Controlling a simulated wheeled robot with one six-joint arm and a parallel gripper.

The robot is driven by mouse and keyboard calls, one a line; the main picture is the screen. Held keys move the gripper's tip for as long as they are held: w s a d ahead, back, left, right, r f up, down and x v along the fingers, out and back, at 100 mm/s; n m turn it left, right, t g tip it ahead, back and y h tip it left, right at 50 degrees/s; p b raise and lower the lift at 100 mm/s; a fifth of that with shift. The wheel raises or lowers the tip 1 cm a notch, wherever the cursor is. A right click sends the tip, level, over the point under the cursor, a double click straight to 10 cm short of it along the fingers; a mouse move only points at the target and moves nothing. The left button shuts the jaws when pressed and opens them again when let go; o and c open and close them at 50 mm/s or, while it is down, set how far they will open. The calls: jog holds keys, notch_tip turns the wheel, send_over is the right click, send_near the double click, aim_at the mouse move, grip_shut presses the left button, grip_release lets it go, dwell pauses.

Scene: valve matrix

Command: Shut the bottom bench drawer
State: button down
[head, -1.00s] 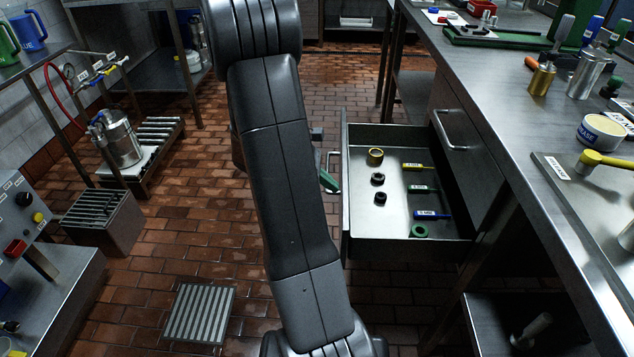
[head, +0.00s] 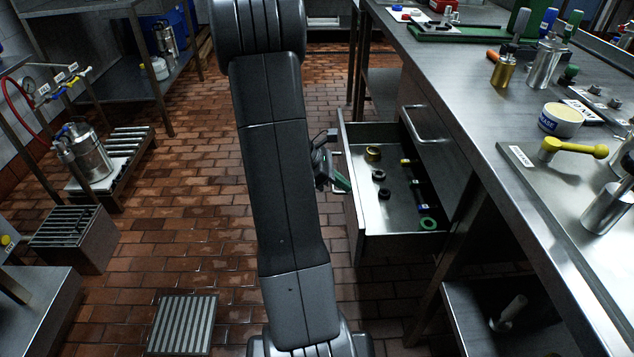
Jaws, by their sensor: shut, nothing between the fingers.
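The bottom bench drawer (head: 402,249) stands partly open under the bench on the right, its front panel facing left. Inside lie a brass ring, dark rings, a green ring and several labelled tools. My gripper (head: 342,184) shows beside the outer face of the drawer front, near its handle, with a green fingertip part. It is shut and holds nothing. My own arm hides part of it, and I cannot tell whether the fingertips touch the drawer front.
A shut upper drawer (head: 425,125) sits above the open one. The steel bench top (head: 455,75) carries valves, tools and a tin. A floor grate (head: 182,322) lies at the lower left. A crate (head: 75,240) and a low rack (head: 120,165) stand left. Tiled floor between is clear.

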jog(key=d, duration=1.7)
jog(key=w+a+r+p, duration=0.2)
jog(key=a+r, duration=0.4)
jog(key=a, duration=0.5)
jog(key=d+r+b+x, duration=0.2)
jog(key=b+x, duration=0.1)
jog(key=x, duration=0.9)
jog(key=shift+d+f+b, duration=0.15)
jog(key=shift+b, duration=0.15)
jog(key=shift+s, duration=0.1)
